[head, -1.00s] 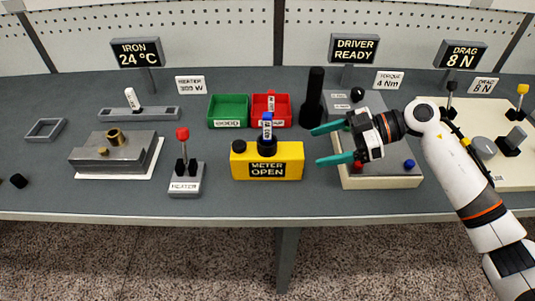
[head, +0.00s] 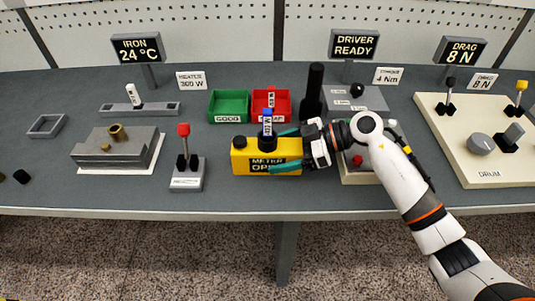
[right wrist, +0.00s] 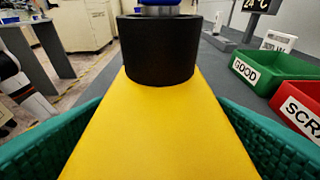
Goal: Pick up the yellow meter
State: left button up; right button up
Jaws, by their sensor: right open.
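The yellow meter (head: 247,163) stands on the bench in the middle of the head view. Its front label reads METER OPEN, and a dark round post with a blue-tipped part rises from its top. In the right wrist view the meter's yellow body (right wrist: 160,125) and black post (right wrist: 158,50) fill the middle. My right gripper (head: 279,150) is open, its teal fingers reaching in from the right, one in front of the meter and one behind its right part. In the right wrist view the fingers lie on both sides of the yellow body. My left gripper is not in view.
Behind the meter sit a green bin (head: 228,106) and a red bin (head: 271,103). A dark upright cylinder (head: 314,92) stands behind my right gripper. A heater switch box (head: 187,175) is to the left. Bare bench lies in front of the meter.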

aim_at(282, 145)
jog(key=shift+c, duration=0.4)
jog(key=shift+r, duration=0.1)
jog(key=c, duration=1.2)
notch_tip(282, 145, up, 18)
jog(key=shift+f+b, duration=1.45)
jog(key=shift+f, duration=7)
jog(key=shift+f, duration=0.6)
